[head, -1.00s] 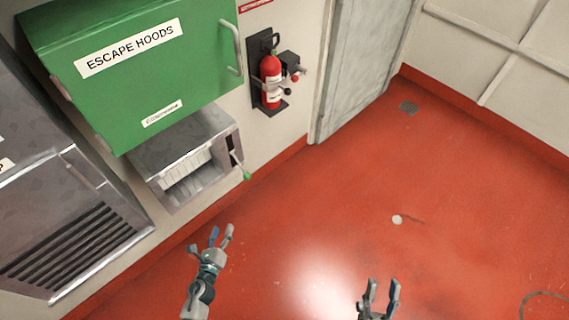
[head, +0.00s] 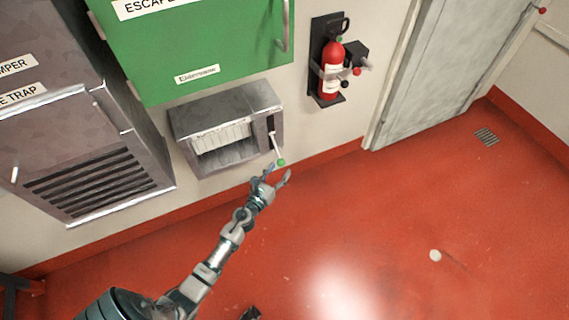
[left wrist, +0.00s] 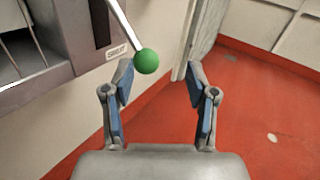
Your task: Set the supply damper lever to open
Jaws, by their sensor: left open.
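A lever (head: 277,147) with a green ball knob (head: 281,162) comes out of a dark slot in the right part of a grey metal vent box (head: 262,97). The lever slants down and outward. In the left wrist view the green knob (left wrist: 146,61) shows at the gap's mouth, nearer the left fingertip. A small label (left wrist: 117,50) by the slot seems to read SHUT. My left gripper (head: 277,176) is open and empty, just below the knob; touch cannot be told. A dark tip at the bottom edge of the head view, likely my right gripper (head: 250,313), is mostly out of frame.
A green cabinet (head: 190,45) hangs above the vent box. A larger louvred metal unit (head: 95,130) with partly cut-off labels stands to the left. A fire extinguisher (head: 331,70) hangs to the right, beside a door (head: 425,75). The red floor (head: 400,230) is open.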

